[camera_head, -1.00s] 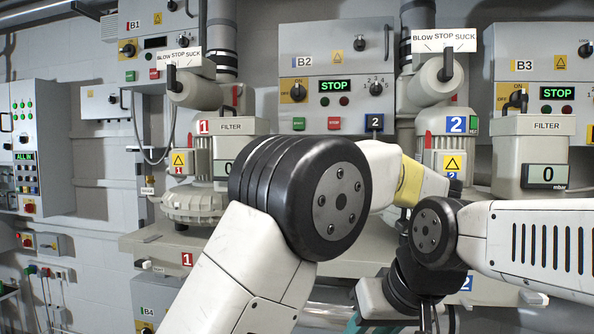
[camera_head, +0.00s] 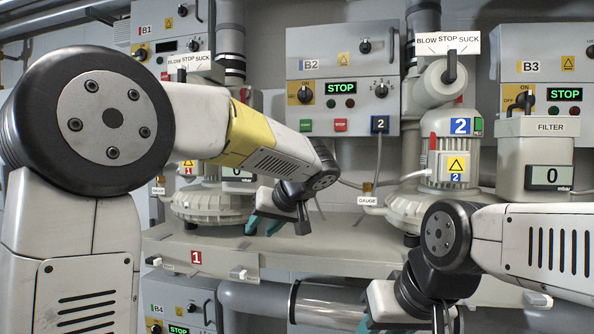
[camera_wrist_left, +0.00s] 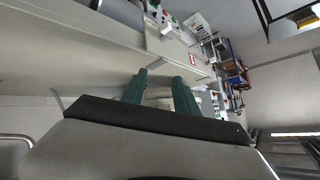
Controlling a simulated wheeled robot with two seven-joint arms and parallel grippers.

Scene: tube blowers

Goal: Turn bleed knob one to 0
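Two small white knobs sit on the front edge of the shelf marked 1, one left of the red label (camera_head: 154,262) and one right of it (camera_head: 239,274). Their lettering is too small to read, so I cannot tell which is bleed knob one. My left gripper (camera_head: 264,225) hangs with teal fingers above and in front of the shelf, right of the label and apart from both knobs. In the left wrist view its fingers (camera_wrist_left: 158,92) stand apart with nothing between them. My right gripper (camera_head: 402,326) is at the bottom edge, mostly cut off.
Blower one (camera_head: 205,205) stands on the shelf (camera_head: 300,250) behind my left gripper. Blower two (camera_head: 455,165) stands at right. Control box B2 (camera_head: 342,65) is on the back wall. A thick grey pipe (camera_head: 330,305) runs below the shelf; B4 (camera_head: 175,300) is lower left.

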